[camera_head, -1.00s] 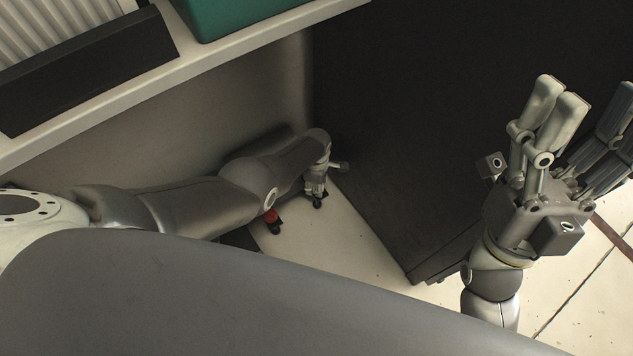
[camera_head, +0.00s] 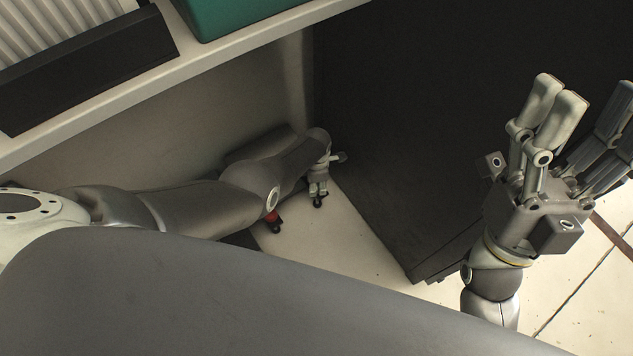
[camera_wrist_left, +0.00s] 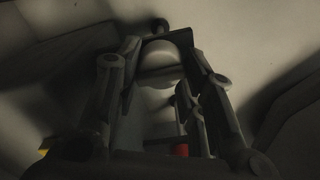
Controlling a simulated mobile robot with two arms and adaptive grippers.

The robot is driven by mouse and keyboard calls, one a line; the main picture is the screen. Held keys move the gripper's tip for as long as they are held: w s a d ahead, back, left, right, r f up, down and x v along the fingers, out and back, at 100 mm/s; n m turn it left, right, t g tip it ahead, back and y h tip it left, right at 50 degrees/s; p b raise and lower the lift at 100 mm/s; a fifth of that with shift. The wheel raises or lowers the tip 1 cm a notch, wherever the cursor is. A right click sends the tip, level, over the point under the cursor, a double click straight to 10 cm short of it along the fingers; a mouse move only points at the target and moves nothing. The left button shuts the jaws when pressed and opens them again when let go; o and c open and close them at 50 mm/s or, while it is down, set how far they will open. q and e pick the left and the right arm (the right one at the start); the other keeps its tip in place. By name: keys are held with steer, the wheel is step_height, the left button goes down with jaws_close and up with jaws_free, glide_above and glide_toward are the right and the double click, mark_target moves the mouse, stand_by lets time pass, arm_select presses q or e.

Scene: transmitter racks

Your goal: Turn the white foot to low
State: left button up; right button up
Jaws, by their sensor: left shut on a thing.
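The white foot (camera_wrist_left: 158,62) is a pale rounded knob in the left wrist view, lying between the finger ends of my left gripper (camera_wrist_left: 160,52). The gripper is shut on it. In the head view my left gripper (camera_head: 318,192) is low down, under the shelf and near the dark cabinet. The foot cannot be made out there, and any setting marks are too dark or hidden to read. My right gripper (camera_head: 588,98) is raised at the right, its fingers spread and empty.
A dark cabinet (camera_head: 400,120) stands right of my left gripper. A pale shelf edge (camera_head: 215,62) runs above my left arm, with a green box (camera_head: 235,12) on it. A red part (camera_head: 272,216) shows under my left arm. Pale floor lies between arm and cabinet.

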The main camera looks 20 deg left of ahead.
arm_select(q)
steer(key=shift+a, duration=0.2)
steer(key=shift+c, duration=0.2)
steer(key=o, duration=1)
steer(key=shift+o, duration=0.2)
steer(key=shift+d, duration=0.1)
steer(key=shift+r, duration=0.15)
steer(key=shift+d+r, duration=0.1)
steer(key=shift+r, duration=0.5)
step_height(320, 180, up, 11)
steer(key=shift+f, duration=0.2)
